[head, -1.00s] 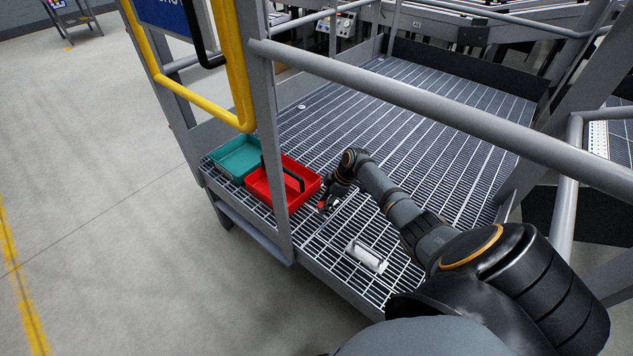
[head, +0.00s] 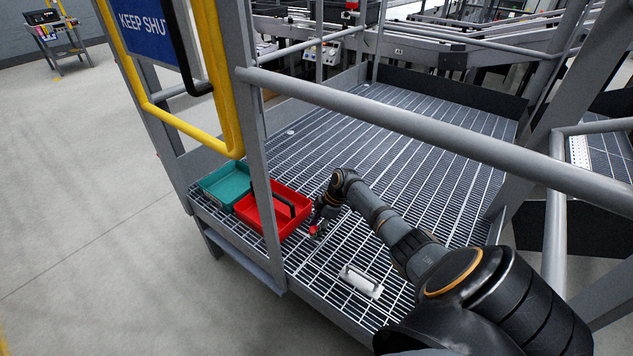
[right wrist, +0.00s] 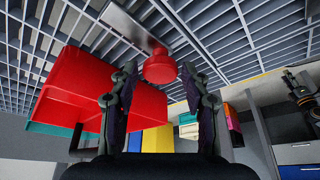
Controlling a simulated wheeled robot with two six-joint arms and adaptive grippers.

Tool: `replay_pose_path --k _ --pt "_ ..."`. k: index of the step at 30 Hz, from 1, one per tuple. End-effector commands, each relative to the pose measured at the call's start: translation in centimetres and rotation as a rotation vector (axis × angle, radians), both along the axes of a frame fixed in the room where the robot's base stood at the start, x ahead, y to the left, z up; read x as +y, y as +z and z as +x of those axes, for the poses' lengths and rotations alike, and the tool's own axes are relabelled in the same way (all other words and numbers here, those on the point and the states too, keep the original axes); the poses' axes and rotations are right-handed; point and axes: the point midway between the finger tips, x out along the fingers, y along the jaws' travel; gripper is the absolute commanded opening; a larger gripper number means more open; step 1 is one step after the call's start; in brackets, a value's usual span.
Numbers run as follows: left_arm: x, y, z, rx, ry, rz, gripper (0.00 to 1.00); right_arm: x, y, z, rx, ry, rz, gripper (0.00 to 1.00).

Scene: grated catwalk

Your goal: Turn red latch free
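The red latch (right wrist: 160,66) shows in the right wrist view as a round red knob on a metal plate (right wrist: 128,27) fixed to the grating. In the head view it is a small red spot (head: 314,230) at my right gripper (head: 320,222), right of the red tray. My right gripper, also in the right wrist view (right wrist: 158,75), is open, with one finger either side of the knob's line. The knob appears between or just beyond the fingertips; I cannot tell whether they touch it. My left gripper is not in view.
The red tray (head: 254,216) and a teal tray (head: 225,184) stand on the grated deck (head: 400,130) close left of the gripper. A white piece with a handle (head: 361,281) lies nearer. Grey rails (head: 430,130) and a yellow gate frame (head: 228,100) surround the deck.

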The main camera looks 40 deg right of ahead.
Motion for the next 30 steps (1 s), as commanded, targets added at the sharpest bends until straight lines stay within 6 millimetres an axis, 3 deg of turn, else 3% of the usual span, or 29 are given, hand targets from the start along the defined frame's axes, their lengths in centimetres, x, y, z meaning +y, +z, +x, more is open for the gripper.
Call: replay_pose_path --k 12,24,30 --pt "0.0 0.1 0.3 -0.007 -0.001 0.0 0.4 -0.2 0.5 -0.1 -0.001 -0.002 -0.001 0.59" --pt "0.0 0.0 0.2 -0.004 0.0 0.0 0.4 -3.1 8.6 -2.0 0.001 0.001 -0.005 0.59" --pt "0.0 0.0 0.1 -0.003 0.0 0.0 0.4 -3.8 10.8 -2.4 0.0 0.0 -0.001 0.59"
